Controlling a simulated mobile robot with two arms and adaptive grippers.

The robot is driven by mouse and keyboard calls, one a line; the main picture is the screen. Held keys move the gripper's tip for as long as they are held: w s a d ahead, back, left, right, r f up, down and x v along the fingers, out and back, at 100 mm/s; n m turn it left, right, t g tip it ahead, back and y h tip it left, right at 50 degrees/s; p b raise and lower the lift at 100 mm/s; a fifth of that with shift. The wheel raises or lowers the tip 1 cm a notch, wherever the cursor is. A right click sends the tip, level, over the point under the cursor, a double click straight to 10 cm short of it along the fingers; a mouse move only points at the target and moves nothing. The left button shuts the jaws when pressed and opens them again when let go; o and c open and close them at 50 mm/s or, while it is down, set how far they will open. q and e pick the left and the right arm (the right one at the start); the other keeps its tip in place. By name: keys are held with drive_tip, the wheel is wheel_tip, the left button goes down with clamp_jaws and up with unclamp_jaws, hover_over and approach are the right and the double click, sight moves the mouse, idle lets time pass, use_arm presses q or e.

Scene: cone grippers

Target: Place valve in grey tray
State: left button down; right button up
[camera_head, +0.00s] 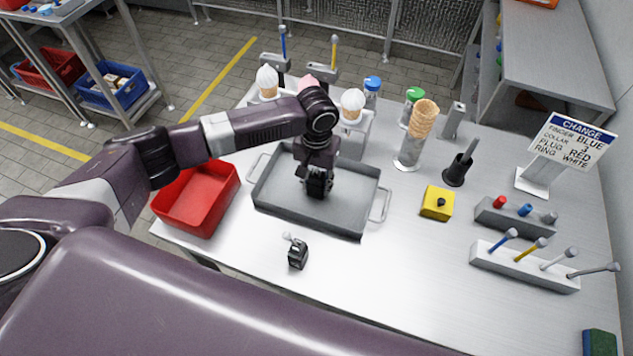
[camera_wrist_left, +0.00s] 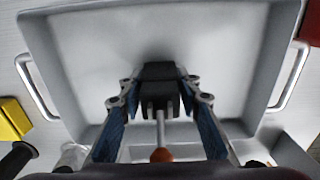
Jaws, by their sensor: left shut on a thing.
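The grey tray (camera_head: 350,213) lies on the table, with a handle at each end. It also fills much of the left wrist view (camera_wrist_left: 85,55). My left gripper (camera_head: 318,188) points down inside the tray's outline, near its middle. In the left wrist view its fingers (camera_wrist_left: 159,90) are shut on the valve (camera_wrist_left: 158,72), a black block with a metal stem and an orange knob. I cannot tell whether the valve touches the tray floor. My right gripper is not in view.
A red bin (camera_head: 197,200) stands left of the tray. A small black part with a pale knob (camera_head: 298,253) is in front. A yellow block (camera_head: 437,203) and racks of small parts (camera_head: 525,265) are at right. Cones (camera_head: 267,82) stand behind.

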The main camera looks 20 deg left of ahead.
use_arm(q)
drive_tip(key=shift+f, duration=0.1)
drive_tip(key=c, duration=1.4)
unclamp_jaws()
wheel_tip(320, 180, up, 12)
drive_tip(key=shift+r+b, duration=0.15)
drive_tip(key=shift+b, duration=0.6)
drive_tip(key=shift+s, duration=0.1)
